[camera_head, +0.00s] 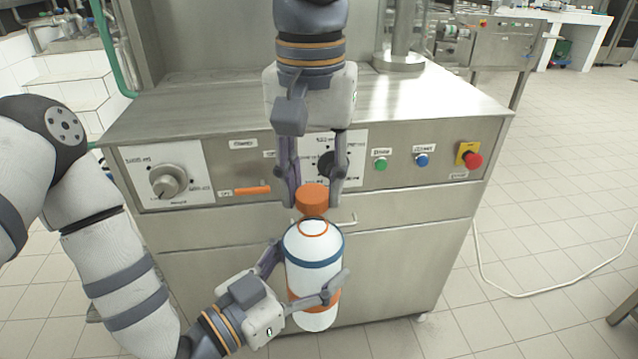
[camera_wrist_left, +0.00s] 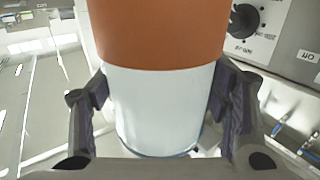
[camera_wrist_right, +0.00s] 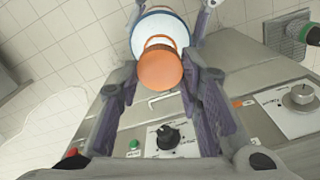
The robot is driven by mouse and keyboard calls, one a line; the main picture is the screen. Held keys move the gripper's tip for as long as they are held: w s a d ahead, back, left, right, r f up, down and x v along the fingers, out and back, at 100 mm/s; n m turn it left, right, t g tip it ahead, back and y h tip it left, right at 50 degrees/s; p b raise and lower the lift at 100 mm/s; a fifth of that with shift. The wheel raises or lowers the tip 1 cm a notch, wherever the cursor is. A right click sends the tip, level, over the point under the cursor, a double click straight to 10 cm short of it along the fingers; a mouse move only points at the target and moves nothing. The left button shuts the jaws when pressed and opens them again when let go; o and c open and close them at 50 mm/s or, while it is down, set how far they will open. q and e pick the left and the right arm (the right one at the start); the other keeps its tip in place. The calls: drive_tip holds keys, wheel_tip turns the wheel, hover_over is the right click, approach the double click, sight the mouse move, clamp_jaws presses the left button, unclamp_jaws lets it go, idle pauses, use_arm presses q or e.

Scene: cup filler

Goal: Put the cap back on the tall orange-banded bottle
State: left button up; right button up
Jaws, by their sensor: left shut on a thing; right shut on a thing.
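The tall white bottle (camera_head: 313,246) has a blue stripe, an orange band and an orange ring at its top. My left gripper (camera_head: 303,279) is shut around its body and holds it upright in front of the machine. The bottle's orange band (camera_wrist_left: 160,35) and white wall fill the left wrist view between the fingers. My right gripper (camera_head: 314,198) points down and is shut on the orange cap (camera_head: 313,199), just above the bottle's top. In the right wrist view the cap (camera_wrist_right: 160,69) partly covers the bottle (camera_wrist_right: 155,30). Whether they touch is unclear.
A steel machine (camera_head: 400,240) with a flat top stands close behind the bottle. Its front has a knob (camera_head: 167,181), an orange handle (camera_head: 252,190), green and blue buttons, and a red emergency stop (camera_head: 472,159). Open tiled floor lies to the right, with a white cable (camera_head: 520,294).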

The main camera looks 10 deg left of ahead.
drive_tip(key=shift+f, duration=0.85)
drive_tip(key=shift+f, duration=0.55)
drive_tip(key=m, duration=0.6)
drive_tip(key=shift+s+m, duration=0.1)
drive_tip(key=shift+m, duration=0.3)
drive_tip(key=o, duration=0.7)
